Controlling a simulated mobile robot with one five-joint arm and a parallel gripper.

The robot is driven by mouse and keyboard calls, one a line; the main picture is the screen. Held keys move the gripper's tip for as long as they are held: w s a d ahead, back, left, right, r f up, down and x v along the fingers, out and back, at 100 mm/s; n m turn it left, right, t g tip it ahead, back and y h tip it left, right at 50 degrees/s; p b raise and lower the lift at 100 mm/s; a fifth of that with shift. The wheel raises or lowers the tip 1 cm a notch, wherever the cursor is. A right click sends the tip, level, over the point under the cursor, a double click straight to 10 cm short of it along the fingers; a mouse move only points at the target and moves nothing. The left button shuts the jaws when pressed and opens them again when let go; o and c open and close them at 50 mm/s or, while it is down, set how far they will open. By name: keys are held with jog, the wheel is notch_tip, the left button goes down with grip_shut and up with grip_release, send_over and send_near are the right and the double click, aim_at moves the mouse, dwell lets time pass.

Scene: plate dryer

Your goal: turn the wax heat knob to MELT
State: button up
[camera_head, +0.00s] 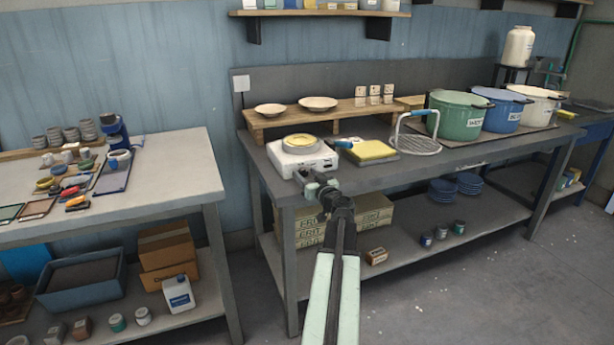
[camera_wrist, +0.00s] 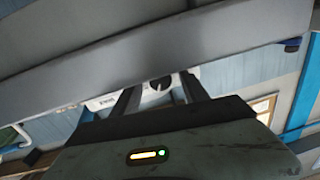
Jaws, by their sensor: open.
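The wax heater (camera_head: 292,162) is a white box at the front left edge of the dark grey bench, with a yellow-rimmed pan (camera_head: 301,143) on top. My gripper (camera_head: 309,181) is just in front of the heater and partly covers its front face. In the wrist view my gripper (camera_wrist: 160,92) is open, with its two dark fingers apart. The dark and white heat knob (camera_wrist: 160,84) shows in the gap between them on the white front. I cannot tell whether the fingers touch it. Small lettering beside it is too small to read, and the knob's setting is unclear.
A yellow block (camera_head: 374,151) and a wire rack (camera_head: 416,142) stand right of the heater. Green, blue and cream pots (camera_head: 458,115) are farther right. A wooden shelf (camera_head: 345,112) with two dishes stands behind. Cartons (camera_head: 372,214) sit on the lower shelf.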

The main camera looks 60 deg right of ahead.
grip_shut()
jog(key=shift+f+m+b, duration=0.15)
jog(key=shift+m+b, duration=0.15)
jog(key=shift+m, duration=2)
grip_release()
